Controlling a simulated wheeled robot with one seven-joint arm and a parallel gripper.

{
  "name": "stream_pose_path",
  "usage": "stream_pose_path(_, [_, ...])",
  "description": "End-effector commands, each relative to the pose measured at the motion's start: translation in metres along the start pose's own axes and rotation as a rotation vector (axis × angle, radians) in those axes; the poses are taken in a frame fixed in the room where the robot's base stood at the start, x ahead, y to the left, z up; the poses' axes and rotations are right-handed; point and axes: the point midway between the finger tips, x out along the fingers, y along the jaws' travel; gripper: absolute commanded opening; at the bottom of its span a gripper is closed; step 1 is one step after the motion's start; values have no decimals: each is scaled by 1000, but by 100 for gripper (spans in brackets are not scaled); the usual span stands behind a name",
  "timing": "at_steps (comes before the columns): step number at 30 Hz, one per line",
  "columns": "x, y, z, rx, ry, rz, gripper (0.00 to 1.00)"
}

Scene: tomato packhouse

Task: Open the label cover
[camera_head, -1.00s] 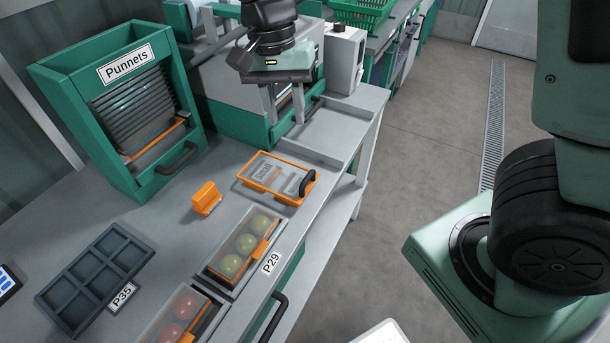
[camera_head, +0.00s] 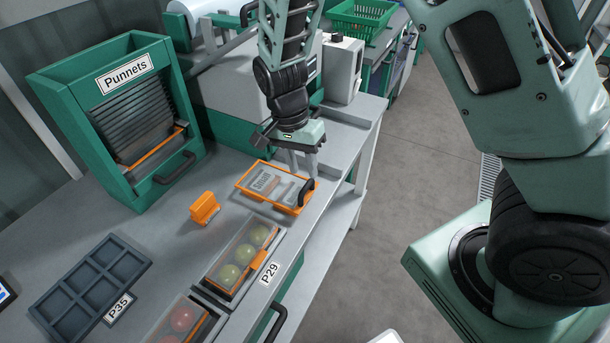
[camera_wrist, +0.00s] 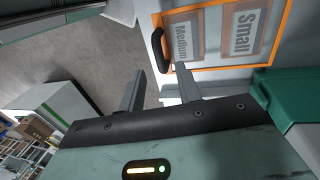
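The label cover (camera_head: 262,182) is a clear panel in an orange frame, lying shut on the bench top. "Small" and "Medium" labels show through it in the wrist view (camera_wrist: 211,36). A black handle (camera_head: 306,191) stands at its right end and also shows in the wrist view (camera_wrist: 160,50). My gripper (camera_head: 302,178) is above the handle end of the cover. In the wrist view its fingers (camera_wrist: 158,90) are apart with nothing between them, and the handle lies just beyond the fingertips. I cannot tell the exact gap to the handle.
An orange block (camera_head: 204,208) stands left of the cover. A lidded punnet of green tomatoes (camera_head: 222,270) by the P29 label is in front. The green Punnets rack (camera_head: 60,85) stands at the left, and a dark P35 tray (camera_head: 62,300) lies at the front left.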

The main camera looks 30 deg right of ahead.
Motion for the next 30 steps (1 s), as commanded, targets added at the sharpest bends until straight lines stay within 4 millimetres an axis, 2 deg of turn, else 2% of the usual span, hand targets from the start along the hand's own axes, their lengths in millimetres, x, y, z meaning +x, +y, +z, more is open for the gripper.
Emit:
stream_pose_path(3, [19,1,0,1,-1,4,34])
stream_pose_path(9, [36,1,0,-1,-1,2,34])
stream_pose_path(19, [38,0,0,-1,0,0,34])
stream_pose_path(21, [38,0,0,-1,0,0,15])
stream_pose_path(23, [38,0,0,-1,0,0,0])
stream_pose_path(30, [36,0,0,-1,0,5,0])
